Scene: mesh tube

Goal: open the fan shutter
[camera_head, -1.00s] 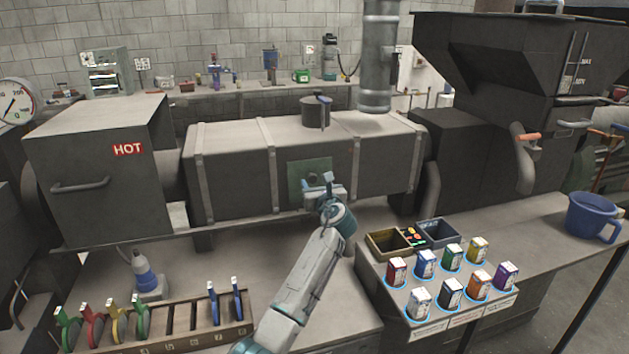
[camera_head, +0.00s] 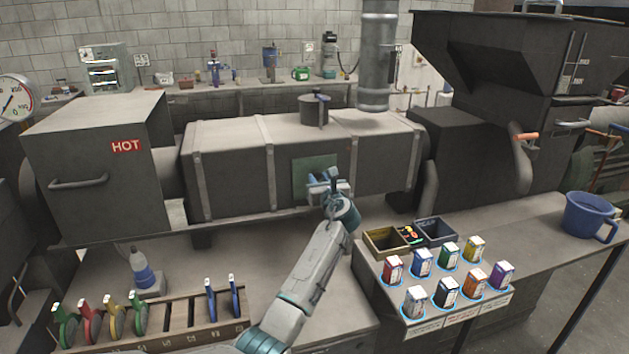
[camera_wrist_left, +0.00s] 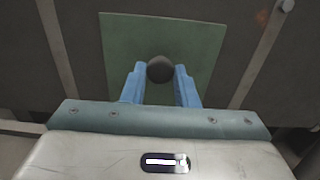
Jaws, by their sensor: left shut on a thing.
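The fan shutter appears to be the flat green plate (camera_head: 304,172) on the front of the long dark machine body. It fills the upper middle of the left wrist view (camera_wrist_left: 122,38). A round dark knob (camera_wrist_left: 160,68) stands out from its middle. My left gripper (camera_head: 323,179) is in front of the plate's right half, its two blue fingers (camera_wrist_left: 159,77) on either side of the knob and shut on it. In the head view the gripper hides the knob. My right gripper is not in view.
A lidded dark pot (camera_head: 314,110) sits on top of the machine. A box marked HOT (camera_head: 95,165) stands at left. Below are a rack of coloured discs (camera_head: 175,325), a bench with several small cartons (camera_head: 447,255), and a blue mug (camera_head: 588,215) at right.

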